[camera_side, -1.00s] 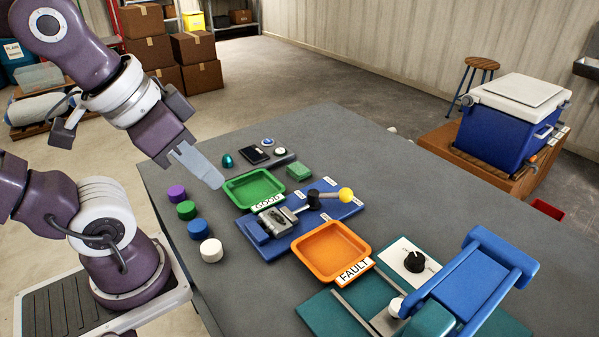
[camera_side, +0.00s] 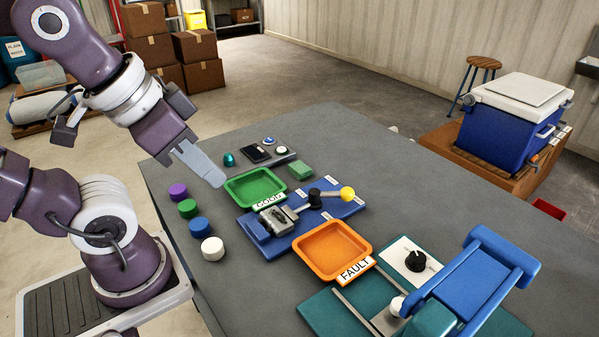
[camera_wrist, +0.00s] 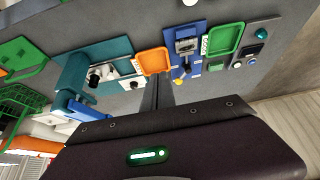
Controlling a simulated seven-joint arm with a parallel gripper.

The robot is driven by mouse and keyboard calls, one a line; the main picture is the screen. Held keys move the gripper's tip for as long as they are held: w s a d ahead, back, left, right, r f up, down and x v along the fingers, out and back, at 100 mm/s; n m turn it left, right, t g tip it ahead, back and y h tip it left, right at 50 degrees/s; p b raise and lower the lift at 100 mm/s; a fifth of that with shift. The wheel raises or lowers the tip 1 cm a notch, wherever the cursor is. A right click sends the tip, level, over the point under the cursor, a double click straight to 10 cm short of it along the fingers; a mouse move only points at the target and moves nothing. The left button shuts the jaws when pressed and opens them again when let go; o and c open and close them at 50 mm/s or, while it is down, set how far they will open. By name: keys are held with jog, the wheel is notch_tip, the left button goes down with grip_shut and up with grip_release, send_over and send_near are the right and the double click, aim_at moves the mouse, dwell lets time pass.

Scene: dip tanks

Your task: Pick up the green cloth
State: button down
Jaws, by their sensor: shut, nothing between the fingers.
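A small, light green folded piece (camera_side: 300,170), which looks like the green cloth, lies on the grey table just right of the green tray's far corner. It also shows in the wrist view (camera_wrist: 216,66) beside the green tray. My gripper (camera_side: 219,181) is shut and empty, above the table near the left rim of the green tray. The cloth is apart from it, to the right. In the wrist view my gripper's dark fingers (camera_wrist: 165,92) point at the table, with the cloth off to their right.
A blue fixture (camera_side: 335,209) with a yellow-knobbed lever and an orange FAULT tray (camera_side: 301,249) are nearer the camera. Several coloured cylinders (camera_side: 199,228) line the left edge. The table's far right is clear.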

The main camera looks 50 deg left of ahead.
jog(key=c, duration=0.6)
grip_release()
jog(key=shift+c, duration=0.2)
jog(key=w+a+r+m+g, duration=0.1)
jog(key=w+a+r+m, duration=0.15)
jog(key=w, duration=0.55)
jog(key=m+g, duration=0.5)
jog(key=m, duration=1.1)
send_over(301, 167)
jog(key=shift+n, duration=0.25)
jog(key=f, duration=2.1)
jog(key=shift+w+d+f, duration=0.25)
jog(key=shift+w+f, duration=0.05)
jog(key=shift+f, duration=0.1)
jog(key=f, duration=0.7)
jog(key=shift+s+a, duration=0.15)
jog(key=shift+s, duration=0.25)
